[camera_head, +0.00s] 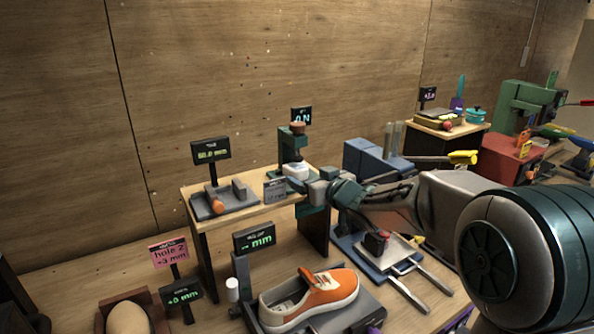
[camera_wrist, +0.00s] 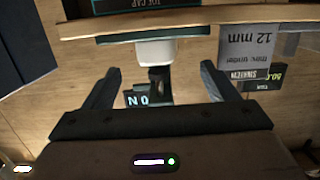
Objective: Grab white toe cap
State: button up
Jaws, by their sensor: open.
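The white toe cap (camera_head: 296,170) sits at the front of a small green press-like stand (camera_head: 284,146) on the raised wooden shelf. In the wrist view the white toe cap (camera_wrist: 155,53) shows as a white block, with a dark post below it in the picture. My gripper (camera_wrist: 160,72) is open, one finger to each side of the toe cap's line, with gaps showing on both sides. In the head view my gripper (camera_head: 312,184) is close to the toe cap at the shelf's right end and partly overlaps it. Whether the fingers touch the shelf is unclear.
A grey label plate (camera_head: 275,189) stands left of my gripper; it also shows in the wrist view (camera_wrist: 246,52). A "0 N" display (camera_head: 301,115) rises behind. The shelf (camera_head: 250,211) also bears a grey fixture (camera_head: 224,201). An orange sneaker (camera_head: 310,300) lies below.

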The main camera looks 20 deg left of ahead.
aim_at(303, 172)
jog(key=shift+w+p+x, duration=0.2)
jog(key=shift+p+x, duration=0.65)
jog(key=shift+x, duration=2.2)
jog(key=shift+d, duration=0.15)
jog(key=shift+r, duration=0.1)
jog(key=c, duration=1.1)
